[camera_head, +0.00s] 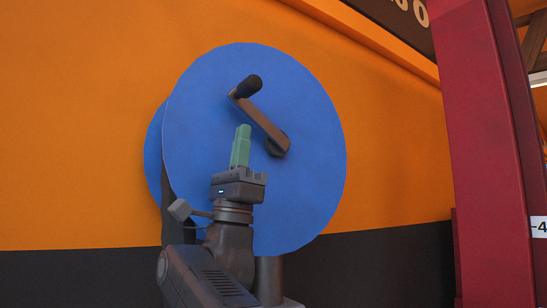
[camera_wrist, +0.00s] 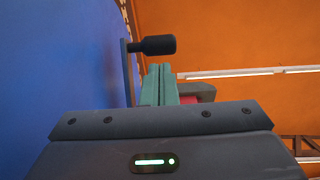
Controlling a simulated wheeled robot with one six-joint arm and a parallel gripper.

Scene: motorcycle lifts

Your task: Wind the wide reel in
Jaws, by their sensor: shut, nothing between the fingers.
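The wide reel (camera_head: 220,105) is a large blue disc pair in front of the orange wall in the head view. A brown crank arm (camera_head: 262,122) runs across its face from the hub at lower right to a black handle (camera_head: 249,86) at upper left. My gripper (camera_head: 243,131) points up in front of the disc, below the handle and left of the crank arm. Its green fingers are shut with nothing between them. In the wrist view the black handle (camera_wrist: 158,45) stands out from the crank just beyond the fingertips (camera_wrist: 161,68), apart from them. The blue disc (camera_wrist: 60,60) fills the left side.
A dark red post (camera_head: 490,150) rises at the right of the head view. The orange wall (camera_head: 400,150) has a dark lower band (camera_head: 380,265). The space between the reel and the post looks clear.

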